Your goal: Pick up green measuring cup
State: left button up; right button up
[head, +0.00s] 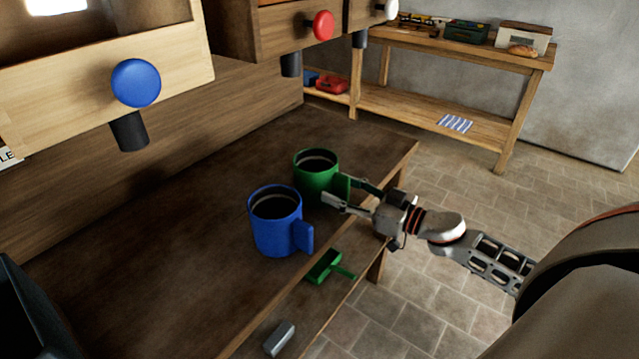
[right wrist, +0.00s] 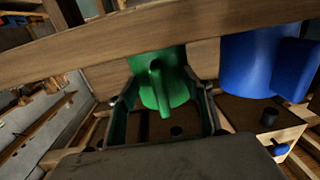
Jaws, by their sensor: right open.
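A green cup (head: 316,176) with dark contents or interior stands upright near the right edge of the wooden tabletop. Its handle points toward my right gripper (head: 350,193). The gripper is open, with one finger on each side of the handle. In the right wrist view the green cup (right wrist: 160,80) and its handle show between the two open fingers (right wrist: 163,108). I cannot tell whether either finger touches it. A flat-looking green item with a handle (head: 322,267) lies on the lower shelf. My left gripper is not in view.
A blue cup (head: 275,226) stands close beside the green one; it also shows in the right wrist view (right wrist: 262,65). A grey block (head: 280,338) lies on the lower shelf. Drawers with a blue knob (head: 136,83) and red knob (head: 323,25) overhang the table.

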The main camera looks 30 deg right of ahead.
jog(key=shift+w+a, duration=0.1)
jog(key=shift+w, duration=0.1)
jog(key=shift+c, duration=0.3)
grip_shut()
